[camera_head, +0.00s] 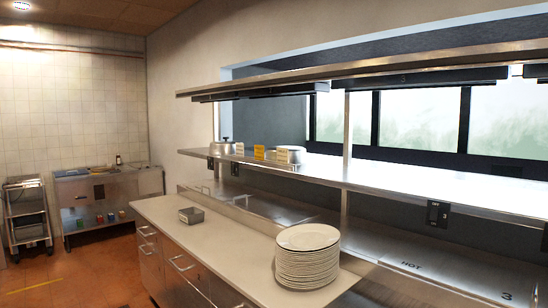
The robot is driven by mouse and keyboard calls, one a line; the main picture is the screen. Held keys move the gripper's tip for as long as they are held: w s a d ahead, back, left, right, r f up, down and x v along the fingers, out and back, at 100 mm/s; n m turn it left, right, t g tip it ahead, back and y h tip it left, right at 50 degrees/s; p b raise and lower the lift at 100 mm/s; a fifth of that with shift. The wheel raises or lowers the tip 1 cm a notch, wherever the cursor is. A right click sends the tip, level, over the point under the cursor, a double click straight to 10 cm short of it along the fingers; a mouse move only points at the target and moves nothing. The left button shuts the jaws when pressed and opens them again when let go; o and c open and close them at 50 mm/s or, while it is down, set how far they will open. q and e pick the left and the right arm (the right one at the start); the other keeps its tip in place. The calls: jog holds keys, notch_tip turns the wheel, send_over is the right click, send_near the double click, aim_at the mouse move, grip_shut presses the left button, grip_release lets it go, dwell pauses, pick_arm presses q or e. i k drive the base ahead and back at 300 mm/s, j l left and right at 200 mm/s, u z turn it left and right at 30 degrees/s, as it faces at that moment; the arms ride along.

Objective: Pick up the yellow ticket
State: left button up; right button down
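A small upright yellow ticket (259,152) stands on the middle steel shelf of the pass, towards its far left end. Paler small upright pieces stand on either side of it, one to its left (240,149) and one to its right (271,155); their exact colour and shape are too small to tell. Neither of my grippers is in view, so nothing shows of what they hold.
A stack of white plates (307,270) and a small grey metal container (191,215) stand on the counter (225,238). Metal pots (221,147) flank the ticket group. An upper shelf (370,68) overhangs the middle shelf. Carts stand at the back left; the left floor is open.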

aim_at(259, 150)
jog(key=j+z, duration=0.1)
jog(key=z, duration=0.25)
jog(key=i+j+z, duration=0.1)
jog(key=z, duration=0.25)
jog(key=j+z, duration=0.15)
jog(key=z, duration=0.2)
jog(key=j+z, duration=0.3)
jog(key=j, duration=0.3)
jog(key=j+z, duration=0.3)
jog(key=j, duration=0.3)
jog(key=k+j+z, duration=0.25)
jog(key=j, duration=0.35)
jog(key=k+j, duration=0.1)
jog(key=j, duration=0.8)
jog(key=k+j+z, duration=0.1)
jog(key=j, duration=0.4)
jog(key=k+j, duration=0.15)
jog(key=j, duration=0.3)
jog(key=k+j, duration=0.1)
jog(key=j, duration=0.35)
jog(key=k+j+z, duration=0.1)
jog(key=j, duration=0.35)
jog(key=k+j, duration=0.1)
jog(key=j, duration=0.35)
